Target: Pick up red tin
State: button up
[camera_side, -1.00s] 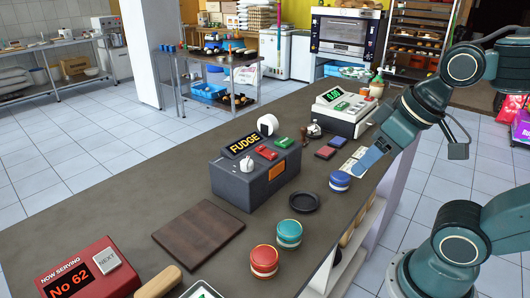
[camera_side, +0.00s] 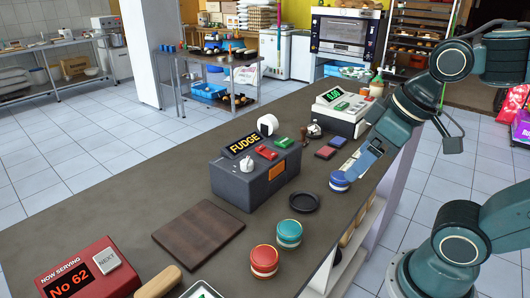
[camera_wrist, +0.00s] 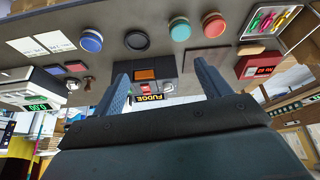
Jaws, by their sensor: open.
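The red tin (camera_side: 264,262) is a round tin with a cream band, standing upright near the front edge of the counter. It also shows in the wrist view (camera_wrist: 214,26) at the upper middle. A teal tin (camera_side: 289,233) stands just behind it, and a blue tin (camera_side: 339,181) stands farther along the counter. My gripper (camera_side: 352,172) is above the counter close to the blue tin, well away from the red tin. In the wrist view its two fingers are spread wide with nothing between them up close.
A black round dish (camera_side: 304,203) lies between the teal and blue tins. A grey fudge machine (camera_side: 255,178) stands behind them. A dark wooden board (camera_side: 199,233) and a red number display (camera_side: 82,272) are at left.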

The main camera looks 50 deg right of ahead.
jog(key=w+a+f+n+g+y, duration=0.25)
jog(key=w+a+n, duration=0.35)
jog(key=n, duration=0.4)
jog(key=n+g+y, duration=0.1)
jog(key=n+g, duration=0.4)
jog(key=n, duration=0.7)
send_near(265, 253)
jog(key=s+d+v, duration=0.1)
jog(key=v, duration=0.3)
jog(key=shift+w+a+f, duration=0.1)
jog(key=shift+w+a, duration=0.15)
jog(key=shift+w, duration=0.15)
jog(key=shift+f, duration=0.1)
jog(key=shift+x, duration=4.25)
jog(key=shift+a, duration=0.1)
jog(key=shift+x, duration=2.55)
jog(key=shift+w+a, duration=0.1)
jog(key=shift+a, duration=0.05)
